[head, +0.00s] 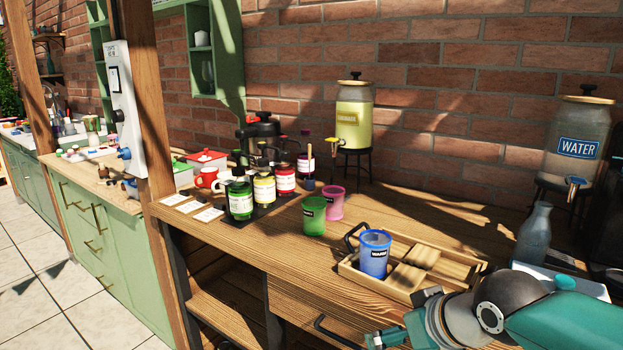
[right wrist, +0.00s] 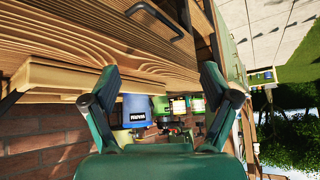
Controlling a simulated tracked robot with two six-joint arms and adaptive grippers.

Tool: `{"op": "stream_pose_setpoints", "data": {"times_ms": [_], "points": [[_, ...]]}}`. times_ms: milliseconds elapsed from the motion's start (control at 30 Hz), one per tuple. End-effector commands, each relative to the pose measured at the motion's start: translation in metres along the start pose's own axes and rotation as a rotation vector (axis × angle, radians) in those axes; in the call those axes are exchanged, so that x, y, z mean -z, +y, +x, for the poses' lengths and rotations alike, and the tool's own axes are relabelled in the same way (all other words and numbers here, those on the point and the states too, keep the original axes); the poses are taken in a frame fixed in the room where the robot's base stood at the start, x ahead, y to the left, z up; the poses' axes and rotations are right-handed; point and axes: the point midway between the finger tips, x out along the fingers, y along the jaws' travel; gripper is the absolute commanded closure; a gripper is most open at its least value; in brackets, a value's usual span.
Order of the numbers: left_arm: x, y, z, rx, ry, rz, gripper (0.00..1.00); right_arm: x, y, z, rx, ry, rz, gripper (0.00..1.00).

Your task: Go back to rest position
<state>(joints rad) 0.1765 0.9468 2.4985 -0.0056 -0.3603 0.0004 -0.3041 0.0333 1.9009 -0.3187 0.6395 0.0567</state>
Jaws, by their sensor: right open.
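My right gripper (head: 406,316) is at the front edge of the table, at the lower right of the head view. In the right wrist view its fingers (right wrist: 160,82) are spread with nothing between them. A blue cup with a dark label (head: 374,262) stands in the left part of a wooden tray (head: 345,270), apart from the gripper. The cup (right wrist: 137,112) also shows beyond the fingers in the right wrist view, which is upside down. My left gripper is in neither view.
A green cup (head: 314,222) and a pink cup (head: 334,205) stand left of the tray. Several labelled bottles (head: 240,200) stand farther left. A glass bottle (head: 534,236) and a water dispenser (head: 577,125) are at the right. A dark handle (head: 335,334) sticks out at the table front.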

Motion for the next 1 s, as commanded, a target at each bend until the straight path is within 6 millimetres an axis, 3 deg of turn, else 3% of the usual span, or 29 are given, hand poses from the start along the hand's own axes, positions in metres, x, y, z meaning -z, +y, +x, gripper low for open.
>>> {"op": "stream_pose_setpoints", "data": {"times_ms": [167, 267, 400, 533, 633, 800, 967, 1000], "points": [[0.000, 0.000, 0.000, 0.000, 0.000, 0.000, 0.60, -0.036, -0.003, 0.062, 0.034, -0.083, 0.043, 0.14], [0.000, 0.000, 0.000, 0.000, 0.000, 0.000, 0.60, -0.068, -0.004, 0.104, 0.058, -0.139, 0.087, 0.14], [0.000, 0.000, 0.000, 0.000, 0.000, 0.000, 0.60, -0.145, -0.009, 0.171, 0.096, -0.249, 0.192, 0.14], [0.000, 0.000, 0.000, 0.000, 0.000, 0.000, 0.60, -0.227, -0.018, 0.214, 0.116, -0.348, 0.312, 0.14], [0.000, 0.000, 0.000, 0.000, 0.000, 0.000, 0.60, -0.282, -0.026, 0.231, 0.118, -0.409, 0.394, 0.14], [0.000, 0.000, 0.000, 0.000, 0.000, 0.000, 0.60, -0.359, -0.041, 0.240, 0.107, -0.499, 0.510, 0.14], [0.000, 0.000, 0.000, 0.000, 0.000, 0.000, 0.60, -0.421, -0.055, 0.234, 0.089, -0.575, 0.604, 0.14], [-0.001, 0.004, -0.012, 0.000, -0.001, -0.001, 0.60, -0.415, -0.055, 0.224, 0.085, -0.573, 0.609, 0.14]]}}
